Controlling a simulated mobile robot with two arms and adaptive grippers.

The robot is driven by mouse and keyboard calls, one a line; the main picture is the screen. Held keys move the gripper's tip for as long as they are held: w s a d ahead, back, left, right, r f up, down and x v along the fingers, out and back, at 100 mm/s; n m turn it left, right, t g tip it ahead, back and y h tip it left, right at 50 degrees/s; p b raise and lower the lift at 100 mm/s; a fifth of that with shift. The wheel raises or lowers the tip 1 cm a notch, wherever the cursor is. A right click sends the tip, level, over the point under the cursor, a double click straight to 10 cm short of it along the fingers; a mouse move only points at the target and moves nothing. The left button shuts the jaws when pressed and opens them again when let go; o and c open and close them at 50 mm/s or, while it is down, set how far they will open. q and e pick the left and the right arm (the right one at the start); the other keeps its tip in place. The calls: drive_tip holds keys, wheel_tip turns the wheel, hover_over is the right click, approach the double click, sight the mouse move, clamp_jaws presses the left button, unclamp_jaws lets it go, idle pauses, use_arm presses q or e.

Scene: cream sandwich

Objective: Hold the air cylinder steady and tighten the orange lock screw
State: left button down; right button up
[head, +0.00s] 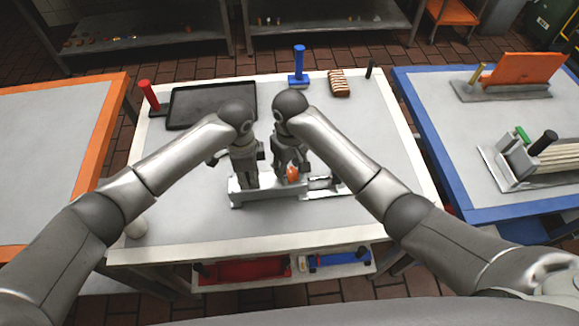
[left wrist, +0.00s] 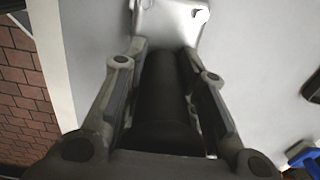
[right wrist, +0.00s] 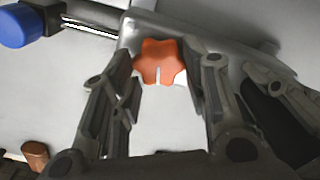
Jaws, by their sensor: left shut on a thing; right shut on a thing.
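The air cylinder (left wrist: 170,95) is a dark, thick cylinder standing on a grey metal fixture (head: 238,197) on the white table. My left gripper (head: 244,180) is shut around it, with one finger on each side, and hides most of it in the head view. The orange lock screw (right wrist: 160,62) is a lobed knob on the same fixture, to the right of the cylinder; it also shows in the head view (head: 292,174). My right gripper (head: 287,170) is shut on this screw, pointing down from above.
A black tray (head: 212,104), a red-handled stand (head: 147,95), a blue-handled stand (head: 299,65) and a striped brown sandwich (head: 339,83) lie further back. A blue cap (right wrist: 22,26) shows beside the fixture. The table is bare in front of the fixture.

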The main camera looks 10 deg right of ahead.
sight(291, 170)
drive_tip(key=shift+d+m, duration=0.1)
drive_tip(key=shift+m, duration=1.2)
drive_tip(key=o, duration=1)
drive_tip(key=shift+r, duration=6)
